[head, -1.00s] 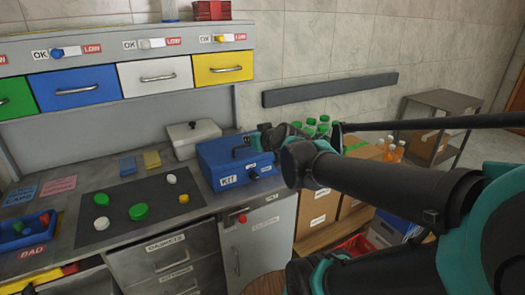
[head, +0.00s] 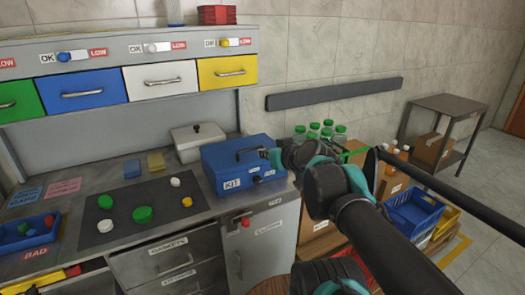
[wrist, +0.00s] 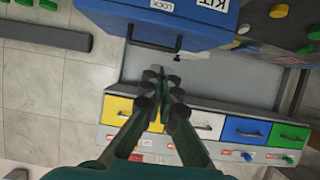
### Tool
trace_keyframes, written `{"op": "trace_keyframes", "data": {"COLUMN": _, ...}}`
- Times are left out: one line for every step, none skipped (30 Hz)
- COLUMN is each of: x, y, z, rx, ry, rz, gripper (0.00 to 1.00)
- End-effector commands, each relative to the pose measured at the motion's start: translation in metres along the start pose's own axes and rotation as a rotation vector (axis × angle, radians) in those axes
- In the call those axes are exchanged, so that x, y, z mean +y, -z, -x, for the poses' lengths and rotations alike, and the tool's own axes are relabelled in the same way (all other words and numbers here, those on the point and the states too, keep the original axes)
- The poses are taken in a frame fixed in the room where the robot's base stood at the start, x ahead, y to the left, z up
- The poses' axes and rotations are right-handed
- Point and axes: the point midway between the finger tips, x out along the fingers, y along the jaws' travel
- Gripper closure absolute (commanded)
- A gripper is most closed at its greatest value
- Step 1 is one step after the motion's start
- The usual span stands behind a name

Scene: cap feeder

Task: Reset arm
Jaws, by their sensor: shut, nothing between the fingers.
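My gripper (wrist: 166,92) is shut and empty in the wrist view, its fingertips together in front of the blue KIT box. In the head view my gripper (head: 272,157) is small and dark, at the right end of the blue KIT box (head: 222,160); I cannot tell whether it touches the box. The KIT box also shows at the top of the wrist view (wrist: 180,35). My arm reaches in from the lower right of the head view.
A dark mat (head: 150,215) with several green, white and yellow caps lies on the counter, beside a blue BAD bin (head: 25,232). Coloured drawers (head: 80,90) hang above. Bottles (head: 325,132), cartons and a blue crate (head: 415,215) stand right of the counter.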

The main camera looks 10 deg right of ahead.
Motion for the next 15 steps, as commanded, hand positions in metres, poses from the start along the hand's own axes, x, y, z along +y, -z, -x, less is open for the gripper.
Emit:
{"op": "trace_keyframes", "data": {"x": 0.0, "y": -0.003, "z": -0.001, "rx": -0.008, "ry": 0.003, "rz": -0.002, "gripper": 1.0}}
{"op": "trace_keyframes", "data": {"x": -0.001, "y": -0.007, "z": -0.002, "rx": -0.019, "ry": 0.007, "rz": -0.005, "gripper": 1.0}}
{"op": "trace_keyframes", "data": {"x": -0.002, "y": -0.014, "z": -0.005, "rx": -0.042, "ry": 0.014, "rz": -0.008, "gripper": 1.0}}
{"op": "trace_keyframes", "data": {"x": -0.003, "y": -0.021, "z": -0.009, "rx": -0.065, "ry": 0.02, "rz": -0.014, "gripper": 1.0}}
{"op": "trace_keyframes", "data": {"x": -0.004, "y": -0.031, "z": -0.012, "rx": -0.094, "ry": 0.027, "rz": -0.02, "gripper": 1.0}}
{"op": "trace_keyframes", "data": {"x": -0.005, "y": -0.046, "z": -0.017, "rx": -0.141, "ry": 0.035, "rz": -0.03, "gripper": 1.0}}
{"op": "trace_keyframes", "data": {"x": -0.006, "y": -0.059, "z": -0.021, "rx": -0.182, "ry": 0.038, "rz": -0.04, "gripper": 1.0}}
{"op": "trace_keyframes", "data": {"x": -0.006, "y": -0.074, "z": -0.024, "rx": -0.227, "ry": 0.039, "rz": -0.051, "gripper": 1.0}}
{"op": "trace_keyframes", "data": {"x": -0.006, "y": -0.095, "z": -0.026, "rx": -0.291, "ry": 0.036, "rz": -0.069, "gripper": 1.0}}
{"op": "trace_keyframes", "data": {"x": -0.005, "y": -0.111, "z": -0.028, "rx": -0.34, "ry": 0.029, "rz": -0.081, "gripper": 1.0}}
{"op": "trace_keyframes", "data": {"x": -0.003, "y": -0.126, "z": -0.028, "rx": -0.389, "ry": 0.018, "rz": -0.096, "gripper": 1.0}}
{"op": "trace_keyframes", "data": {"x": 0.0, "y": -0.147, "z": -0.027, "rx": -0.453, "ry": -0.001, "rz": -0.115, "gripper": 1.0}}
{"op": "trace_keyframes", "data": {"x": 0.002, "y": -0.161, "z": -0.026, "rx": -0.498, "ry": -0.018, "rz": -0.128, "gripper": 1.0}}
{"op": "trace_keyframes", "data": {"x": 0.005, "y": -0.174, "z": -0.024, "rx": -0.54, "ry": -0.037, "rz": -0.141, "gripper": 1.0}}
{"op": "trace_keyframes", "data": {"x": 0.009, "y": -0.191, "z": -0.02, "rx": -0.593, "ry": -0.065, "rz": -0.159, "gripper": 1.0}}
